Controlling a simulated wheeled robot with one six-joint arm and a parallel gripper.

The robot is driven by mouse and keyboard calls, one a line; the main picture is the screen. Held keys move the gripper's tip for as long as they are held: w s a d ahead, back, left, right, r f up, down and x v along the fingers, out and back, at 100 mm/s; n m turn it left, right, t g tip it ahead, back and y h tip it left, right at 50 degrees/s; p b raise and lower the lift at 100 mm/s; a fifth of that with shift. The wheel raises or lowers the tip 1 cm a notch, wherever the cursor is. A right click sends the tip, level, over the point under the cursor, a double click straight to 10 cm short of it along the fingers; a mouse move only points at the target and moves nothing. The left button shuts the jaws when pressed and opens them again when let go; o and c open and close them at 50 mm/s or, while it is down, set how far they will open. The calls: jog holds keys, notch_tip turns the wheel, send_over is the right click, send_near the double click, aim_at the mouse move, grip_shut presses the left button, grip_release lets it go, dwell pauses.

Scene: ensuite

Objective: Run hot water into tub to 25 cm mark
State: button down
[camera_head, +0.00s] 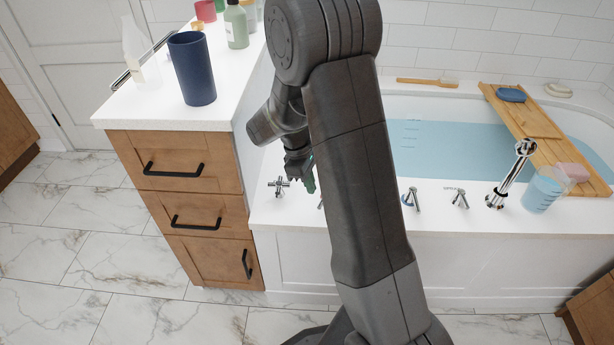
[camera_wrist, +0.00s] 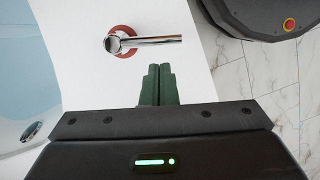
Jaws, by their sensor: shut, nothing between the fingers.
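The white tub (camera_head: 440,88) holds pale blue water (camera_head: 455,150). Faint level lines (camera_head: 410,128) show on its inner wall at the left; their numbers are too small to read. In the wrist view, a chrome lever handle (camera_wrist: 150,40) with a red ring (camera_wrist: 124,41) stands on the white tub deck, its lever pointing right. My gripper (camera_wrist: 158,68) has green fingers, shut and empty, just below the lever in that picture and apart from it. In the head view, my gripper (camera_head: 308,184) is over the tub's front deck, partly hidden by my arm.
A wooden caddy (camera_head: 535,125) spans the tub. A vanity (camera_head: 185,215) stands left; marble floor is clear.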

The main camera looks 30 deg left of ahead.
jog(key=shift+b+x, duration=0.3)
jog(key=shift+x, duration=1.55)
jog(key=d+n, duration=0.1)
jog(key=n+p, duration=0.1)
jog(key=shift+s+d+r+n+t, duration=0.15)
jog(key=shift+d+n+t, duration=0.15)
jog(key=shift+d+t, duration=0.1)
jog(key=shift+d, duration=0.2)
